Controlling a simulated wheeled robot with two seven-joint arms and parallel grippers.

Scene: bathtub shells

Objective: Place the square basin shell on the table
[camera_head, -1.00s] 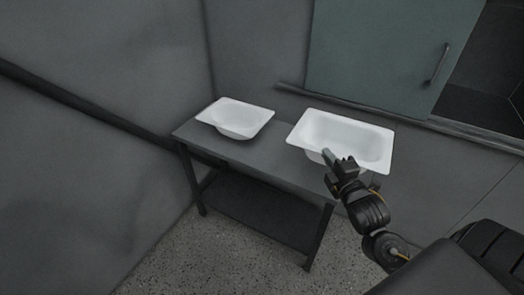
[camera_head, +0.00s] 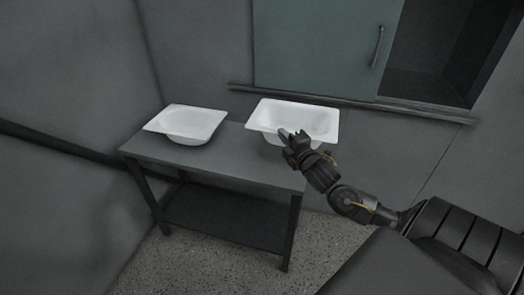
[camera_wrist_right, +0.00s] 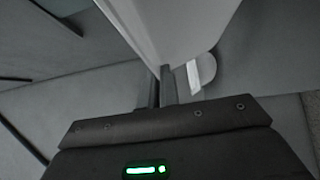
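A white, squarish basin shell with a round bowl (camera_head: 190,121) sits on the left part of the grey table (camera_head: 225,163). A longer, rectangular white shell (camera_head: 312,120) is at the table's right end, its rim level. My right gripper (camera_head: 285,135) is at this shell's near rim. In the right wrist view, the fingers of my right gripper (camera_wrist_right: 160,78) are close together on the edge of a white shell wall (camera_wrist_right: 165,28). I cannot tell whether the rectangular shell's underside touches the table. My left gripper is out of view.
A wall with a teal sliding panel (camera_head: 325,45) and a dark opening (camera_head: 430,55) stands behind the table. A ledge (camera_head: 350,103) runs below the panel. The table has a lower shelf (camera_head: 225,215). A bare strip of tabletop lies between the two shells.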

